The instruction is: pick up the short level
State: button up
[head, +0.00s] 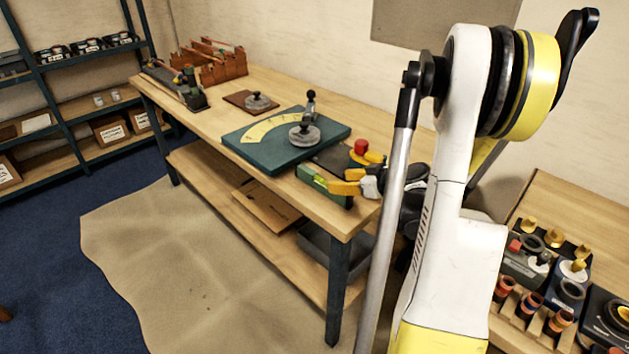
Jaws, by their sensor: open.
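The short level (322,186) is a green bar with a pale vial window. It lies along the front edge of the wooden bench, near its right corner. My gripper (350,172) is open, with yellow fingers reaching in from the right. The nearer yellow finger overlaps the right part of the level in this view. I cannot tell whether it touches the level or is above it. My white and yellow arm stands in the right foreground and hides the bench behind it.
A teal plate (285,141) with a yellow scale and round grey knob lies just behind the level. Further left are a brown board (250,103) and a reddish-brown rack (222,66). A second bench (568,200) with fittings stands at right. The bench's front-left stretch is clear.

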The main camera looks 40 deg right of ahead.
aim_at(322, 181)
jog(key=b+x, duration=0.3)
jog(key=x, duration=0.5)
jog(key=shift+w+f, duration=0.25)
jog(key=shift+f, duration=0.1)
jog(key=shift+r, duration=0.1)
grip_shut()
